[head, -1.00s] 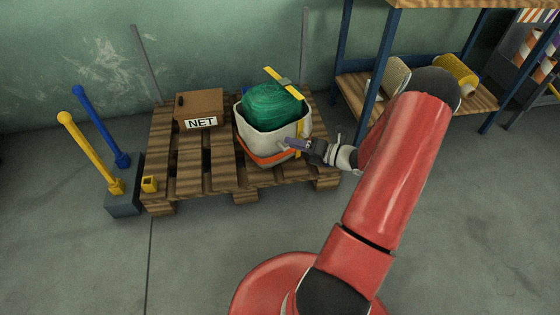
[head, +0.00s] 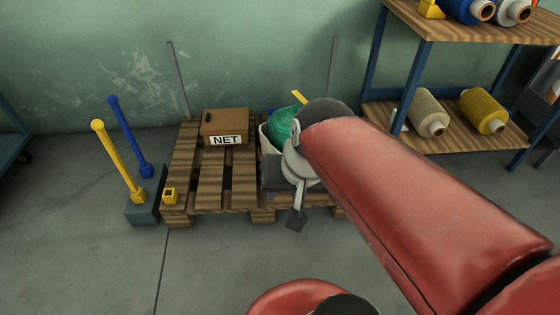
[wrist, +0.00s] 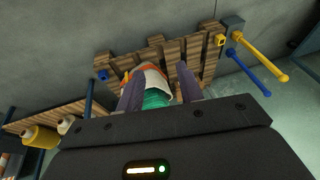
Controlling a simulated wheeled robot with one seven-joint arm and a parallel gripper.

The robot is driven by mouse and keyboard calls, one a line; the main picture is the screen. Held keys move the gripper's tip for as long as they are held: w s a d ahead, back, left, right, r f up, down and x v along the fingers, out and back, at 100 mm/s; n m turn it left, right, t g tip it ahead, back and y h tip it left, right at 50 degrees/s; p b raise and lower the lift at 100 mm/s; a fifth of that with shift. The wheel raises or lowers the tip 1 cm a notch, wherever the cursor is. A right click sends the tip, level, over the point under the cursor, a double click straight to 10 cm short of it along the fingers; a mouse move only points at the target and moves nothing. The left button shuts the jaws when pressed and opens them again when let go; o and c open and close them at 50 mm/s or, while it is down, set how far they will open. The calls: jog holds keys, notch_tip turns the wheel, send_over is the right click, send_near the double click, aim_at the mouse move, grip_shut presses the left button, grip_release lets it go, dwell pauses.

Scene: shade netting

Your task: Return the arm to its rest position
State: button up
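My gripper (wrist: 160,82) shows in the wrist view with its two fingers apart and nothing between them. Beyond the fingers, at a distance, are a white container (wrist: 152,74) with an orange band and a green bundle (wrist: 157,99). In the head view my red arm reaches across from the lower right. Its dark wrist covers much of the white container (head: 266,140) and the green bundle (head: 282,126). A dark end part of my arm hangs in front of the pallet's front edge; the fingers cannot be made out there.
The wooden pallet (head: 210,180) carries a brown box (head: 227,122) marked NET. Yellow (head: 118,160) and blue (head: 129,135) posts stand at its left. A shelf (head: 455,125) with rolls stands at the right. The floor in front is clear.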

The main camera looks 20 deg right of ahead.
jog(key=s+r+n+t, duration=0.1)
jog(key=s+r+n+h, duration=0.1)
jog(key=n, duration=0.1)
jog(key=shift+d+t, duration=0.35)
jog(key=shift+t, duration=0.05)
